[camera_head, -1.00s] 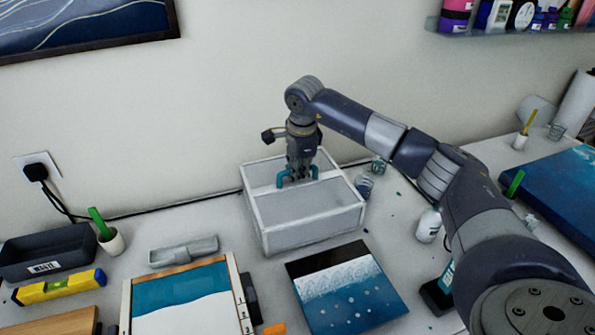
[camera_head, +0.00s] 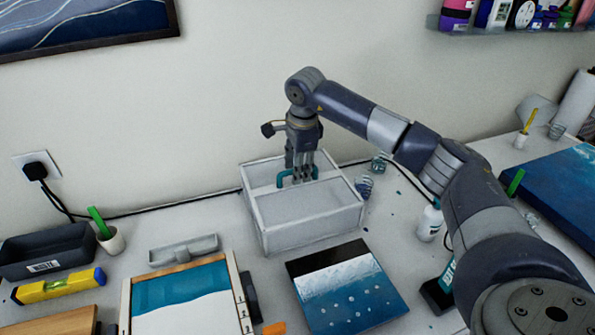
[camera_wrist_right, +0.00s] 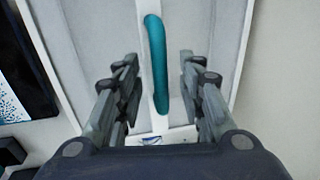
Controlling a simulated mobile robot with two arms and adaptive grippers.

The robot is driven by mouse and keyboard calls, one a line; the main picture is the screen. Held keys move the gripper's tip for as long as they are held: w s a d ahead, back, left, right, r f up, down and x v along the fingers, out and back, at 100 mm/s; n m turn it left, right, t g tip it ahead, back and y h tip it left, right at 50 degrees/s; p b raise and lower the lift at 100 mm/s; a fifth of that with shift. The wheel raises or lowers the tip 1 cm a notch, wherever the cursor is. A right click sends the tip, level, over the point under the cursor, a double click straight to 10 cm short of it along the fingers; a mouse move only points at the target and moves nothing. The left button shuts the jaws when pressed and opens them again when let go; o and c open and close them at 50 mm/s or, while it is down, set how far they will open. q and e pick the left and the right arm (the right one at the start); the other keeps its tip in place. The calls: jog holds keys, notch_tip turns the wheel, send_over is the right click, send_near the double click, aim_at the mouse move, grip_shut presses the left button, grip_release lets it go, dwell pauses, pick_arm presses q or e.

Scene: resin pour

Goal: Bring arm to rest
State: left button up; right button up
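My right gripper (camera_head: 300,176) is over a white box (camera_head: 312,228) that stands against the back wall. The box has a teal handle (camera_head: 284,179) on its middle bar. In the right wrist view the fingers of my right gripper (camera_wrist_right: 160,68) are spread, one pair on each side of the teal handle (camera_wrist_right: 156,62), with visible gaps. Nothing is held between them. The fingers partly hide the handle in the head view. My left gripper is not in view.
A seascape panel (camera_head: 347,290) and a framed panel (camera_head: 185,290) lie in front of the box. A white bottle (camera_head: 429,224) and small glass cups (camera_head: 364,186) stand to its right. A grey bin (camera_head: 45,252) and a yellow level (camera_head: 58,286) are at left.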

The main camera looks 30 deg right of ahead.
notch_tip(320, 180, up, 10)
jog(key=s, duration=0.2)
jog(key=shift+a, duration=0.25)
